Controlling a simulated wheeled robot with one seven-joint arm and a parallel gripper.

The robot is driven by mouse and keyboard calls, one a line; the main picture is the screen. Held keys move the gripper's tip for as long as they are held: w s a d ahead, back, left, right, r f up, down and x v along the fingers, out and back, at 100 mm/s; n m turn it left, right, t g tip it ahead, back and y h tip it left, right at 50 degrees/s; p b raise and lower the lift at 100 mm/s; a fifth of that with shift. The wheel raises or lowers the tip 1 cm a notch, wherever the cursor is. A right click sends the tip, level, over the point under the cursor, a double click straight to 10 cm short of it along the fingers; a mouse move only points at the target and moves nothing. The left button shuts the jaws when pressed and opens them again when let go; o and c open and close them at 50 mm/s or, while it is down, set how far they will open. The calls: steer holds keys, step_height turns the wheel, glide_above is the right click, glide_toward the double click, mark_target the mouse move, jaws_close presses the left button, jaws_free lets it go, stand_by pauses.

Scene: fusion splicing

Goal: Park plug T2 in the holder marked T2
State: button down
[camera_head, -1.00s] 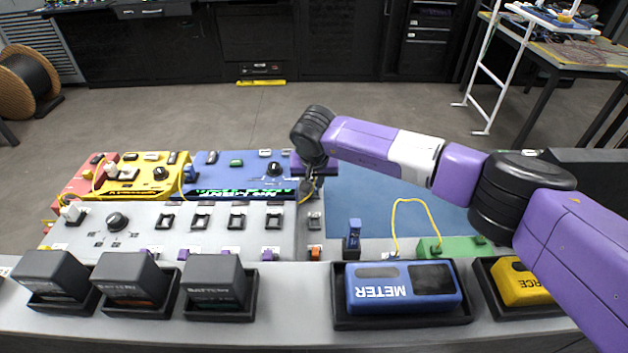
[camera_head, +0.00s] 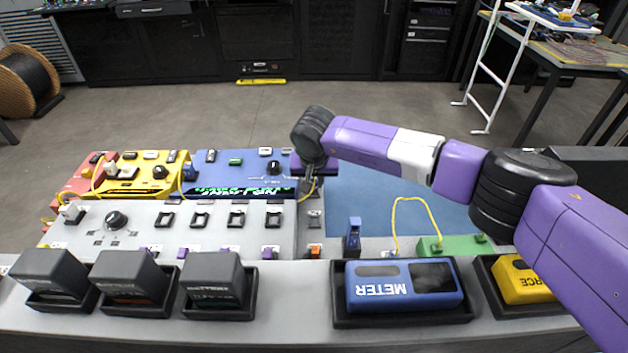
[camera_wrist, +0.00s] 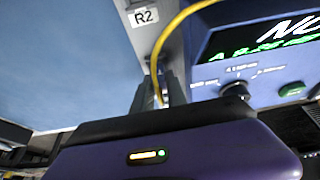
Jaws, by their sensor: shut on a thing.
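My gripper (camera_head: 311,188) is over the right end of the grey panel, beside the blue machine. In the wrist view its fingers (camera_wrist: 160,95) are shut at the end of a yellow cable (camera_wrist: 165,42). The plug between the fingers is almost hidden, and I cannot read a T2 mark on it. A light grey strip beside the fingers bears an R2 label (camera_wrist: 145,16). In the head view a small dark holder (camera_head: 314,218) sits just below the gripper. Its marking is too small to read, and no T2 label is legible.
The blue machine (camera_head: 235,170) with a lit display stands left of the gripper, then a yellow machine (camera_head: 150,188). Several square sockets line the grey panel (camera_head: 140,240). A blue upright plug (camera_head: 353,238) and the meter (camera_head: 405,288) are nearer. The blue mat (camera_head: 375,200) has free room.

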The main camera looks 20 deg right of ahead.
steer(key=shift+f, duration=0.3)
steer(key=c, duration=1.3)
jaws_free()
steer(key=shift+o, duration=0.2)
steer(key=shift+r, duration=0.1)
steer(key=d+v, duration=0.1)
steer(key=v, duration=0.6)
steer(key=shift+s+a+r, duration=0.2)
steer(key=shift+a+r, duration=0.1)
steer(key=shift+a, duration=0.25)
